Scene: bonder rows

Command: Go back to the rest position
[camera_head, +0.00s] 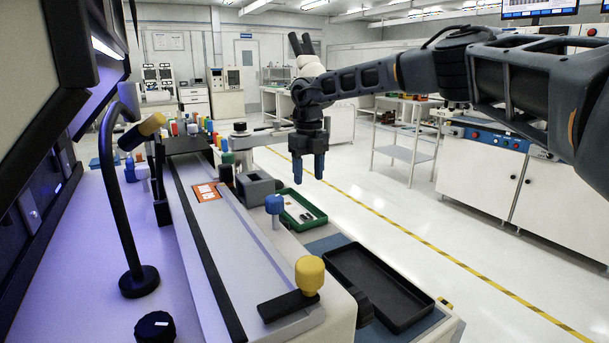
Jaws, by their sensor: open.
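My gripper (309,167) hangs from the end of my arm with its blue fingers pointing down. It is open, and I see nothing held between the fingers. It is in the air above the right side of the bench, behind a green tray (318,218) in the picture. My arm reaches in from the upper right. The gap between the fingers is narrow in this view.
A long grey rail (228,257) with an orange plate (206,191) runs along the bench. A black tray (376,287) lies front right. A black bent post (116,210) stands at left. Open floor (400,230) with a yellow line lies right.

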